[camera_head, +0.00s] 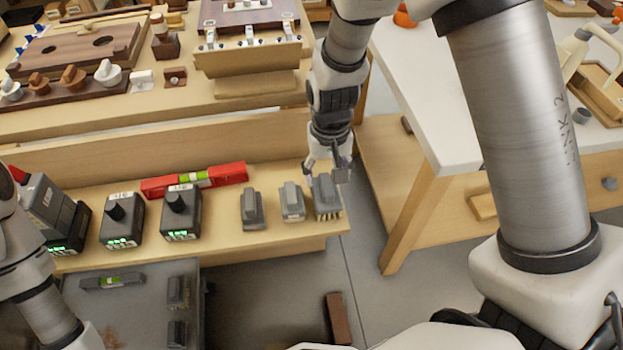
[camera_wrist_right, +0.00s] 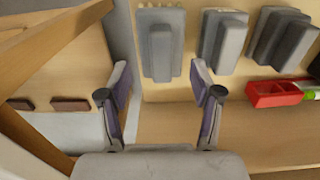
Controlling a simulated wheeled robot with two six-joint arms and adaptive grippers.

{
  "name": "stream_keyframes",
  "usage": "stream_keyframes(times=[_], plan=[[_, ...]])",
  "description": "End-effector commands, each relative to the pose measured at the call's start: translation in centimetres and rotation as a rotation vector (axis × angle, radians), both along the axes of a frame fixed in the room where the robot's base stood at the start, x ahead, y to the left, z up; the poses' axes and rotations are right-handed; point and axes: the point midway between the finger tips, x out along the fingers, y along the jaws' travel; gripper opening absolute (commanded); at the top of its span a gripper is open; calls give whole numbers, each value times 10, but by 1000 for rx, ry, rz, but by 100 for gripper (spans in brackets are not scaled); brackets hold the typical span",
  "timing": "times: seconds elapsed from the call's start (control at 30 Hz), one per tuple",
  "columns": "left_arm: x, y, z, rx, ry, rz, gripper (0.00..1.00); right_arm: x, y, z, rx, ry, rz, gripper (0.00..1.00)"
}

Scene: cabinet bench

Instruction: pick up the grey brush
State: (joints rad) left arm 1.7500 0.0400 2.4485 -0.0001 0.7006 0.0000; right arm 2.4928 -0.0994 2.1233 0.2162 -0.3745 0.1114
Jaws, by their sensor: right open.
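Three grey brushes stand in a row at the right end of the wooden shelf: a left one (camera_head: 252,208), a middle one (camera_head: 291,202) and a right one (camera_head: 327,198) with bristles showing below. My right gripper (camera_head: 326,178) is open and empty, at the right brush. In the right wrist view, the right brush (camera_wrist_right: 161,45) lies ahead of the gap between the open fingers (camera_wrist_right: 160,82); I cannot tell whether they touch it. The middle brush (camera_wrist_right: 223,42) and left brush (camera_wrist_right: 283,40) are to its right. My left gripper is out of view.
A red level (camera_head: 210,178) lies behind black battery-like blocks (camera_head: 180,213) left of the brushes. A grey tray surface (camera_head: 140,305) below holds another level (camera_head: 112,281) and small grey items. A white-topped table (camera_head: 430,125) stands to the right.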

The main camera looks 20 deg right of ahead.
Motion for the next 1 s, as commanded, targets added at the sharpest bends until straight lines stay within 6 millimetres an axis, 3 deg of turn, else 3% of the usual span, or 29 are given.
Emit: stream_keyframes(times=[0.33, 0.53, 0.77, 0.8, 0.93, 1.0], plan=[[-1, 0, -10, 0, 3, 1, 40, -1, 1, -35, 1, 3, 0, 65], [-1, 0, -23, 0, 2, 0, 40, -2, 3, -72, 0, 3, -2, 65], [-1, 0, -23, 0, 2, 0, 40, -2, 2, -76, 0, 0, -1, 65], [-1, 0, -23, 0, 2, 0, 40, -2, 2, -76, 0, 0, -1, 61], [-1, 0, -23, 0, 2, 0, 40, -2, 2, -76, 0, 0, -1, 18], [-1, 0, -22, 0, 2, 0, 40, -2, 2, -76, 0, 0, -1, 17]])
